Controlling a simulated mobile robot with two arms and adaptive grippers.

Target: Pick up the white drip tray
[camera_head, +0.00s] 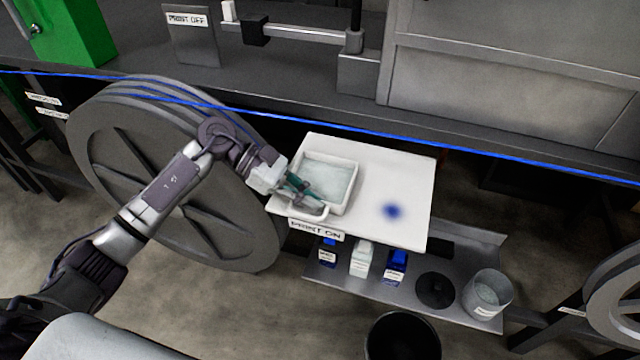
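The white drip tray (352,190) is a shallow square box with a pale, watery-looking bottom and a loop handle at its front left. It sits on the left part of a white shelf board (415,175). My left gripper (312,196), with teal fingers, reaches in from the left over the tray's left front side, close to the handle. The fingers overlap the tray's wall, and it is too small to tell whether they are closed on it. My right gripper is out of view.
A blue stain (392,211) marks the board right of the tray. A lower metal shelf (460,305) holds small bottles (361,258), a dark disc (435,290) and a clear cup (487,293). A blue cable (480,152) runs behind, across a large grey reel (110,190). A black bin (402,338) stands in front.

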